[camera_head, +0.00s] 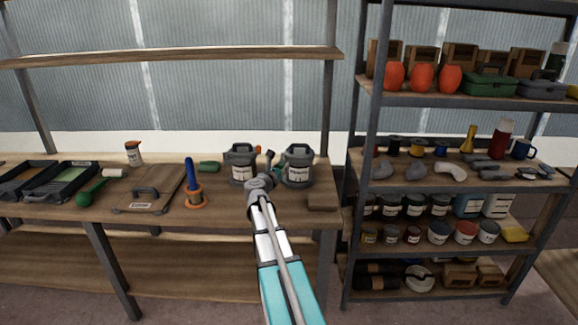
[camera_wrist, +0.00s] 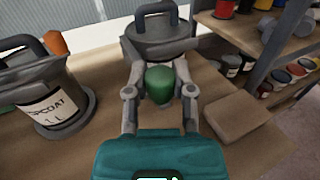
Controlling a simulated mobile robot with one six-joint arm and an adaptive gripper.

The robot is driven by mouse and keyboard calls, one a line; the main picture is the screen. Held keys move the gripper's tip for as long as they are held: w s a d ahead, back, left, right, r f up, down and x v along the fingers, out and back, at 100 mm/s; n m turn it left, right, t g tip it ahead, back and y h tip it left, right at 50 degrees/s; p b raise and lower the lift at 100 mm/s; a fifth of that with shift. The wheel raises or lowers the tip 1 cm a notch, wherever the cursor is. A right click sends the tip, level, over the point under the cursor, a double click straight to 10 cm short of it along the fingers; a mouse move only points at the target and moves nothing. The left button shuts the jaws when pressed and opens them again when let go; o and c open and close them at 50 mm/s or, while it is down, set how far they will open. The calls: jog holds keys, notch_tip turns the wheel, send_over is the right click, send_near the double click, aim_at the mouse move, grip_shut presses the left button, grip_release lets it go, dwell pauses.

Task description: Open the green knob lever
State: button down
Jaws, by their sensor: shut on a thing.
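The green knob (camera_wrist: 160,84) of the lever sits between the two fingers of my gripper (camera_wrist: 160,92) in the wrist view. The fingers are shut on it, one on each side. The lever's arm below the knob is hidden. A grey lidded pot (camera_wrist: 160,45) with a black handle stands just behind the knob. In the head view, my gripper (camera_head: 272,163) reaches in front of this right-hand pot (camera_head: 299,168), between it and a second pot, and the knob is too small to make out clearly.
A second labelled grey pot (camera_head: 240,165) stands close on the left. A wooden block (camera_wrist: 236,118) lies on the bench to the right. An orange item (camera_wrist: 55,43) is behind the pots. A loaded shelf rack (camera_head: 440,185) stands at the right.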

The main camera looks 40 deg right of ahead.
jog(key=shift+w+a, duration=0.4)
jog(key=shift+c, duration=2.3)
grip_release()
jog(key=shift+a, duration=0.1)
jog(key=v, duration=1.2)
